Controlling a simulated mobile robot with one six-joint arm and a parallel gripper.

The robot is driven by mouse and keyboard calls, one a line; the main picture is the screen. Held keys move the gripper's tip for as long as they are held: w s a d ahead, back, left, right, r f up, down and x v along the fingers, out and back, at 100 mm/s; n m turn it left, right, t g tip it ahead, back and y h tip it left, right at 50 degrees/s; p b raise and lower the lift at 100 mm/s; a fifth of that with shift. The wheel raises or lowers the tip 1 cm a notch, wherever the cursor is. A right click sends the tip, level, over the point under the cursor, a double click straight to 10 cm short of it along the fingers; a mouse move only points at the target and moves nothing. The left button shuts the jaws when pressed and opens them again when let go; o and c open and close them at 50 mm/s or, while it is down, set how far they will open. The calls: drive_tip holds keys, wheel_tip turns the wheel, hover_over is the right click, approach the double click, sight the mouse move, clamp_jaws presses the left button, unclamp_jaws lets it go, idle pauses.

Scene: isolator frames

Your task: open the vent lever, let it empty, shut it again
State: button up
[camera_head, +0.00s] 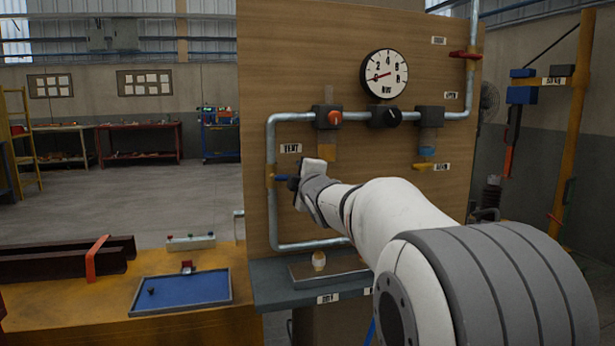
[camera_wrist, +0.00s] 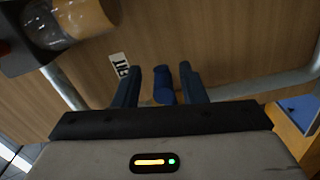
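The blue vent lever (camera_head: 282,178) is on the left vertical run of pipe on the wooden panel, below a VENT label (camera_head: 290,148). It points right, roughly level, towards my gripper (camera_head: 294,184). In the wrist view the blue lever (camera_wrist: 163,84) lies between the two dark fingers of my gripper (camera_wrist: 161,88).
The pipe (camera_head: 271,220) loops around the panel. A red lever (camera_head: 464,54) is at upper right and a yellow handle (camera_head: 424,166) at centre right. A grey shelf (camera_head: 272,284) and a blue tray (camera_head: 185,289) are below. Open floor lies left of the panel.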

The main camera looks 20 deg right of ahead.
drive_tip(key=s, duration=0.7)
drive_tip(key=shift+s, duration=0.4)
drive_tip(key=shift+a+p, duration=0.1)
drive_tip(key=shift+p, duration=0.2)
drive_tip(key=s+a+f+m+g+p, duration=0.2)
drive_tip(key=s+m+g+p, duration=0.3)
drive_tip(key=s, duration=0.5)
drive_tip(key=s+a+f+m+g+p, duration=0.2)
drive_tip(key=s+m+g+p, duration=0.3)
drive_tip(key=s+p, duration=0.4)
drive_tip(key=s+a+f+m+g+p, duration=0.3)
drive_tip(key=s+m+g+p, duration=0.2)
drive_tip(key=s, duration=0.6)
drive_tip(key=shift+s+f+m+y+p, duration=0.2)
drive_tip(key=shift+f+m+y+p, duration=0.15)
drive_tip(key=shift+p, duration=0.65)
